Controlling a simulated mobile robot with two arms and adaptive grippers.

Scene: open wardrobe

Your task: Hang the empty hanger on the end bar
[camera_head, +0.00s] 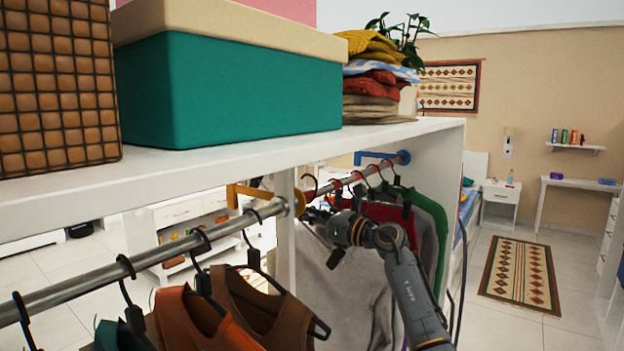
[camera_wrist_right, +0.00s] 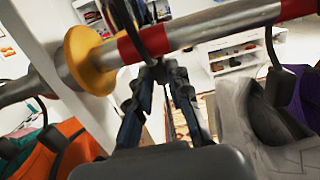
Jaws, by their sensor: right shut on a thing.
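My right gripper (camera_head: 318,212) is beside the metal rail, just right of the wardrobe's upright divider. It is shut on a dark hanger, whose hook (camera_head: 309,184) rises above the gripper. In the right wrist view the gripper (camera_wrist_right: 160,78) is below the bar (camera_wrist_right: 205,30), and the dark hook (camera_wrist_right: 148,36) crosses the bar near a red band. I cannot tell whether the hook rests on the bar. The hanger's lower part is mostly hidden. The right bar (camera_head: 330,187) has red bands and ends at a blue bracket (camera_head: 376,157). My left gripper is not in view.
A yellow collar (camera_head: 299,201) sits at the divider (camera_head: 284,240); it also shows in the right wrist view (camera_wrist_right: 88,60). Orange (camera_head: 195,315) and brown garments hang left of it. Grey, red and green (camera_head: 433,215) garments hang close on the right. The shelf (camera_head: 300,150) is overhead.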

